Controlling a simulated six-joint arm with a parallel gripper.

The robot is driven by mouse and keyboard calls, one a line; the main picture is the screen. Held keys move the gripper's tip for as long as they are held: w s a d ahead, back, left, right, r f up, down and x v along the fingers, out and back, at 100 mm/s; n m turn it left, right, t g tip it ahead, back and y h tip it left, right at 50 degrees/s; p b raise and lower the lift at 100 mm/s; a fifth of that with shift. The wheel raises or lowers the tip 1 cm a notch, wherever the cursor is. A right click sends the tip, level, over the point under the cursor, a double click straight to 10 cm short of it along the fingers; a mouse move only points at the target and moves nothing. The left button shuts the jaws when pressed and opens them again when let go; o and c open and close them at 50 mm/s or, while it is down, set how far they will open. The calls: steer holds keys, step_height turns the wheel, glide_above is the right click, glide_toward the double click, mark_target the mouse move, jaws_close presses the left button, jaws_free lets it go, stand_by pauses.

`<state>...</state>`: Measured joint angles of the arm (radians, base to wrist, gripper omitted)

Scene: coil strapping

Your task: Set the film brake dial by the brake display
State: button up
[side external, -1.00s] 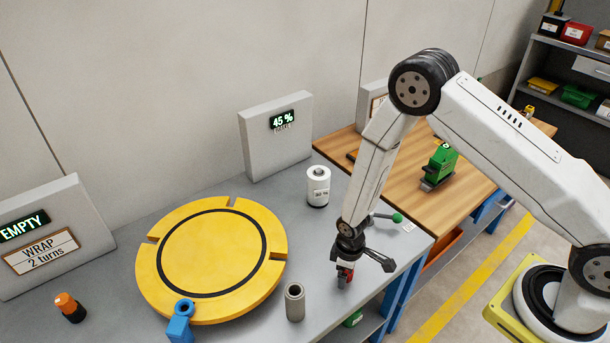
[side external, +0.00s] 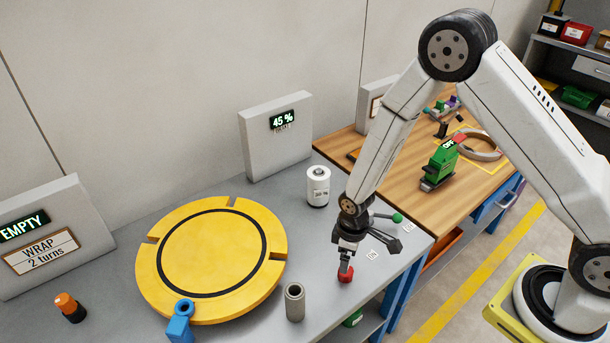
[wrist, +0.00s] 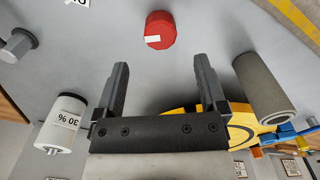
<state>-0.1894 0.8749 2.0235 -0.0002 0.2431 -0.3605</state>
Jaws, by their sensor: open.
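The brake display (side external: 283,121) stands at the back of the grey bench and reads 45 %. A small red knob (side external: 345,276) with a white mark, apparently the brake dial, sits near the bench's front right; it also shows at the top of the wrist view (wrist: 160,30). My gripper (side external: 347,262) is just above the knob in the side view. In the wrist view my gripper (wrist: 162,75) has its fingers apart with nothing between them, and the knob lies beyond the tips.
A grey tube (side external: 295,302) stands left of the knob, near the yellow turntable (side external: 210,307). A green-tipped lever (side external: 396,218) and a small label card (side external: 372,254) are to the right. A green tool (side external: 440,166) stands on the wooden bench.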

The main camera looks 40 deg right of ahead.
steer(key=shift+r, duration=0.55)
steer(key=shift+r, duration=0.1)
steer(key=shift+d+r, duration=0.1)
steer(key=shift+r, duration=0.2)
steer(key=s+d+r+m+t, duration=0.1)
steer(key=s+d+r+m, duration=0.2)
steer(key=r, duration=0.6)
steer(key=s+d+r+m+t, duration=0.1)
steer(key=s+d+r+m, duration=0.2)
steer(key=s+r, duration=0.2)
steer(key=shift+s+d+r+t, duration=0.2)
steer(key=shift+d+r+t, duration=0.15)
steer(key=shift+r, duration=1.5)
steer(key=shift+w+m, duration=0.1)
steer(key=shift+m, duration=0.2)
